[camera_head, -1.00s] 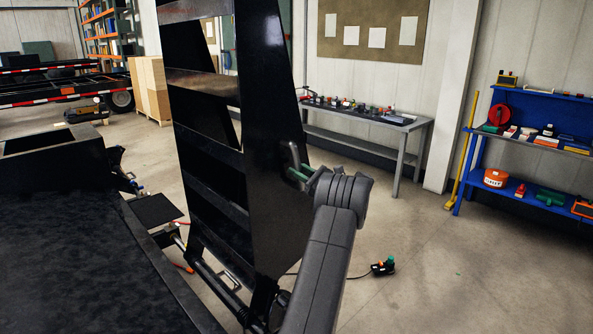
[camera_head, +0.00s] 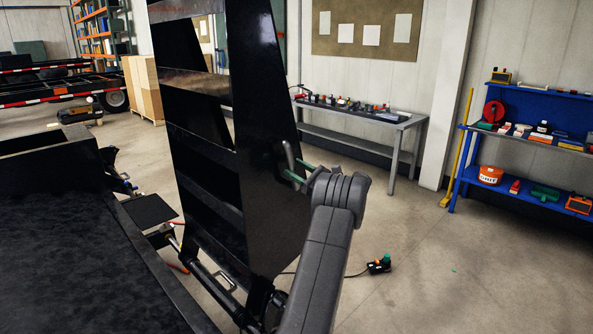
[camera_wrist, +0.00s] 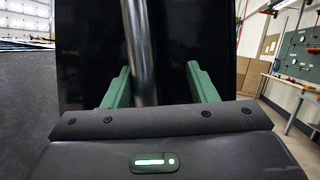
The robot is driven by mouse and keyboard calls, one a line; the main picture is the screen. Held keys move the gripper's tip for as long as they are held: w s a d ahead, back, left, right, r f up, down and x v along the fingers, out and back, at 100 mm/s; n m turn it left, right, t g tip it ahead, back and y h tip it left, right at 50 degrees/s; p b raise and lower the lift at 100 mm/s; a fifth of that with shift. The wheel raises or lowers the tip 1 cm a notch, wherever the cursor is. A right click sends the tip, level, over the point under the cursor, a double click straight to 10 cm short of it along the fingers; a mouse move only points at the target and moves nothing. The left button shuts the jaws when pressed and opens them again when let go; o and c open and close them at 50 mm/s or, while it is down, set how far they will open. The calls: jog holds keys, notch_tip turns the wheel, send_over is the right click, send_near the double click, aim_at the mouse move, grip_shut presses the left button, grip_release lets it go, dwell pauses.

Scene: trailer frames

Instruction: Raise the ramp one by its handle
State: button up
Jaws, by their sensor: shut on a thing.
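The black ramp (camera_head: 210,142) stands almost upright at the rear edge of the black trailer deck (camera_head: 60,240), with crossbars between its two side plates. A grey metal handle (camera_head: 289,156) sticks out from its right side plate. My gripper (camera_head: 303,172) is shut on this handle, its green fingers beside the plate. In the wrist view, the handle (camera_wrist: 138,50) runs up between the green fingers (camera_wrist: 160,85), nearer the left one. The ramp plate (camera_wrist: 90,60) fills the background there. The exact finger contact is hard to see.
A grey workbench (camera_head: 360,117) with small items stands by the back wall. A blue shelf (camera_head: 530,185) with tools is at the right. A small black device (camera_head: 380,265) with a cable lies on the floor.

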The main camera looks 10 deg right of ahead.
jog(key=b+v, duration=0.2)
jog(key=v, duration=1.1)
jog(key=shift+s+d+b, duration=0.3)
jog(key=shift+b, duration=0.1)
jog(key=shift+f, duration=0.1)
jog(key=p+x, duration=0.1)
jog(key=x, duration=0.8)
jog(key=shift+w+p, duration=0.2)
jog(key=shift+p, duration=0.2)
